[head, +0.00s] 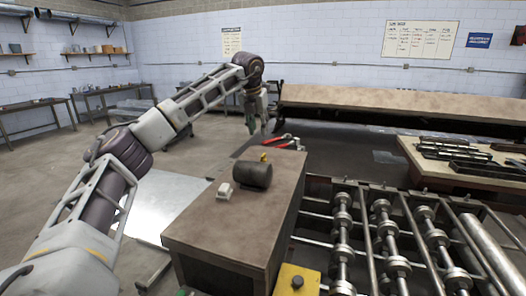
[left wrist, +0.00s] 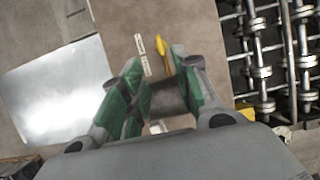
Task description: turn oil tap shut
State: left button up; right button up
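A dark cylindrical can (head: 252,174) lies on its side on the brown bench (head: 235,225). A small yellow part, which looks like the tap (head: 264,156), shows just behind the can. In the left wrist view a yellow lever (left wrist: 160,45) points away from the dark can (left wrist: 168,97). My left gripper (head: 256,122) hangs above and beyond the can, apart from it in the head view. In the left wrist view its green-padded fingers (left wrist: 158,92) are spread, with the can seen below between them and nothing gripped. My right gripper is not in view.
A small white box (head: 225,191) sits left of the can. A red-handled tool (head: 284,142) lies near the bench's far edge. A roller rack (head: 380,235) stands to the right, and a yellow box with a black button (head: 297,280) is in front.

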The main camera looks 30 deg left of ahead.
aim_at(263, 155)
pick_arm(q)
jog(key=p+x, duration=0.2)
jog(key=x, duration=0.9)
jog(key=shift+w+f, duration=0.25)
jog(key=shift+f, duration=0.05)
jog(key=shift+p+x, duration=0.3)
jog(key=shift+x, duration=0.55)
jog(key=shift+f, duration=0.1)
grip_shut()
